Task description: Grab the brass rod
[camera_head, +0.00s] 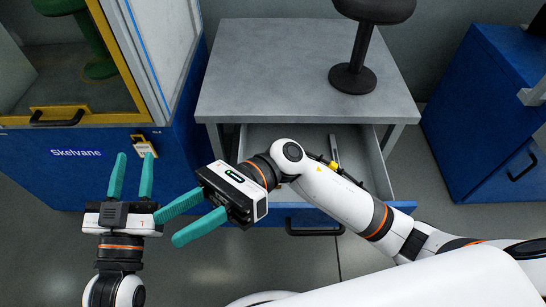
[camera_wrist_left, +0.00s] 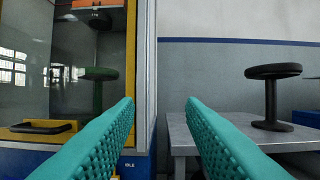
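I cannot make out a brass rod for certain in either view. A drawer (camera_head: 258,137) under the grey table is pulled open, and a thin greyish bar (camera_head: 335,148) shows inside it. My right arm crosses over the drawer and hides much of its inside. My left gripper (camera_head: 134,156) points up the picture in front of the blue cabinet, its teal fingers apart with nothing between them. In the left wrist view its fingers (camera_wrist_left: 160,112) are also apart and empty. My right gripper (camera_head: 167,227) points left, left of the drawer, open and empty.
A black stool (camera_head: 354,77) stands on the grey table (camera_head: 255,75); it also shows in the left wrist view (camera_wrist_left: 272,95). A blue cabinet (camera_head: 75,170) with a yellow-framed window is at left. Another blue cabinet (camera_head: 480,110) is at right. Grey floor is open below.

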